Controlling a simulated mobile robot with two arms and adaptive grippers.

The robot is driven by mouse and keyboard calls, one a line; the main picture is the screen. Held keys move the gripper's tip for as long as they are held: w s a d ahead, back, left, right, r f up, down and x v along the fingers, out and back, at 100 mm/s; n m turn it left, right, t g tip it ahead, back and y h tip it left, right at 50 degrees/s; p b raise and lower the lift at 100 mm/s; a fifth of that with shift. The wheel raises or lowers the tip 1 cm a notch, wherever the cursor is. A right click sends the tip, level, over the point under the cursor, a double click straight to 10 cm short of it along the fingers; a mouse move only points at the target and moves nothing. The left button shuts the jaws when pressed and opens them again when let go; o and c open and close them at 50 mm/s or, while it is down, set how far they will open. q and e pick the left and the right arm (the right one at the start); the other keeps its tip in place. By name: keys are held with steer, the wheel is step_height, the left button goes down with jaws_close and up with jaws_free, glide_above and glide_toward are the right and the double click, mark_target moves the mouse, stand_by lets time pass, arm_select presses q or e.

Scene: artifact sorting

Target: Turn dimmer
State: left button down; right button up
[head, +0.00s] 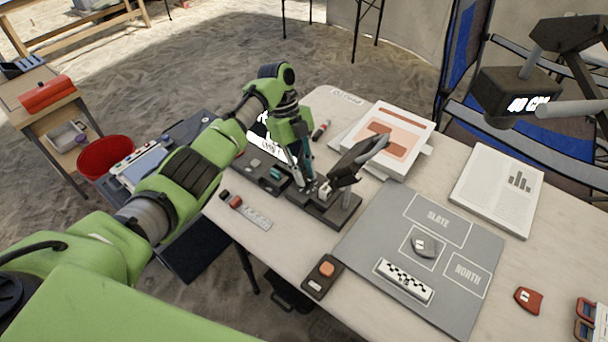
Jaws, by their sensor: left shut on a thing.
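My left gripper (304,182) reaches down from the upper left onto the dark base (338,208) of a small stand on the table. Its fingers are shut on a small part at the left end of this base, which I take to be the dimmer; the fingers mostly hide it, and its setting cannot be read. The stand carries a tilted black head (357,158) just right of the fingers. My right gripper is not in view.
A black box with an orange button (326,269) lies near the table's front edge. A grey mat (370,235) holds a grey stone (424,245) and a checkered scale bar (404,280). Papers (385,138) lie behind. A dark overhead device (515,92) hangs at upper right.

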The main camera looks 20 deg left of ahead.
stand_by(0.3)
arm_select(q)
steer(key=c, duration=1.8)
jaws_free()
steer(key=shift+c, duration=0.2)
steer(key=shift+r, duration=0.1)
steer(key=v, duration=1.1)
steer(key=shift+r, duration=0.35)
steer(key=shift+w, duration=0.15)
